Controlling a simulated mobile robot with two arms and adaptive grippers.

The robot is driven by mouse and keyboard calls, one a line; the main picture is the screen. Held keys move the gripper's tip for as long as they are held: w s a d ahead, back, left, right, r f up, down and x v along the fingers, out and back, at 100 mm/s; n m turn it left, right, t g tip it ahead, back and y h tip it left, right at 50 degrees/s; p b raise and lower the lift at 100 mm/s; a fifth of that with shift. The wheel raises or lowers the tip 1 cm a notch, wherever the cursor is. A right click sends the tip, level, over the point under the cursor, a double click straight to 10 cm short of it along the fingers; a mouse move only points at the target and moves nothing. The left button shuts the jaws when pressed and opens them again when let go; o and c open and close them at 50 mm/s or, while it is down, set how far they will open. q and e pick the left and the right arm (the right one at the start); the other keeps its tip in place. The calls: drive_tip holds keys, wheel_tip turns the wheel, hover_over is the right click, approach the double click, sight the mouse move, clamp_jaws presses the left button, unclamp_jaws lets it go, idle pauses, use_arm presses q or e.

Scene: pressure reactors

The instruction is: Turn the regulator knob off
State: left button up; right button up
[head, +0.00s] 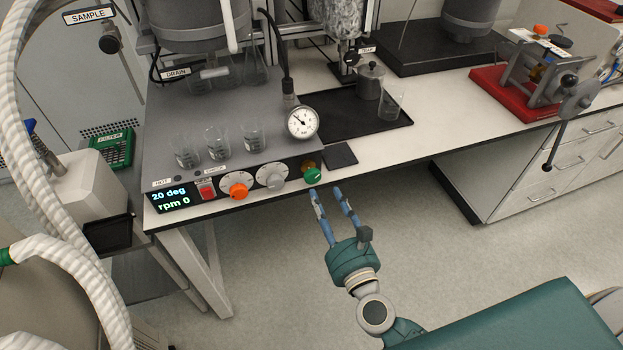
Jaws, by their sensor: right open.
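A green knob (313,175) sits at the right end of the reactor's front control panel (212,207), below a round pressure gauge (302,122). A grey dial knob (271,176) and an orange dial knob (238,190) sit to its left. No readable label says which one is the regulator knob. My right gripper (326,191) is open and empty, with its blue fingers pointing at the panel. Its fingertips are just below and right of the green knob; I cannot tell whether they touch it. My left gripper is not in view.
A display (171,199) reads 20 deg and rpm 0, beside a red switch (206,191). Glass beakers (218,143) stand on the grey reactor base. A black tray (340,123) with a metal pot and beaker lies behind. The floor around my right arm is clear.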

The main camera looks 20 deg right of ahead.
sight(314, 179)
drive_tip(key=w, duration=0.2)
drive_tip(key=w+p, duration=0.1)
drive_tip(key=shift+w+r, duration=0.2)
drive_tip(key=shift+w, duration=0.15)
drive_tip(key=w, duration=0.5)
drive_tip(key=shift+w+a+f+p, duration=0.2)
drive_tip(key=shift+w+p, duration=0.1)
drive_tip(key=shift+p, duration=0.05)
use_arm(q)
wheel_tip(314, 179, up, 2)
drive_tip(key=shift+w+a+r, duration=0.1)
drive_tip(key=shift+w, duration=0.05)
use_arm(e)
drive_tip(key=shift+c, duration=0.5)
drive_tip(key=c, duration=0.8)
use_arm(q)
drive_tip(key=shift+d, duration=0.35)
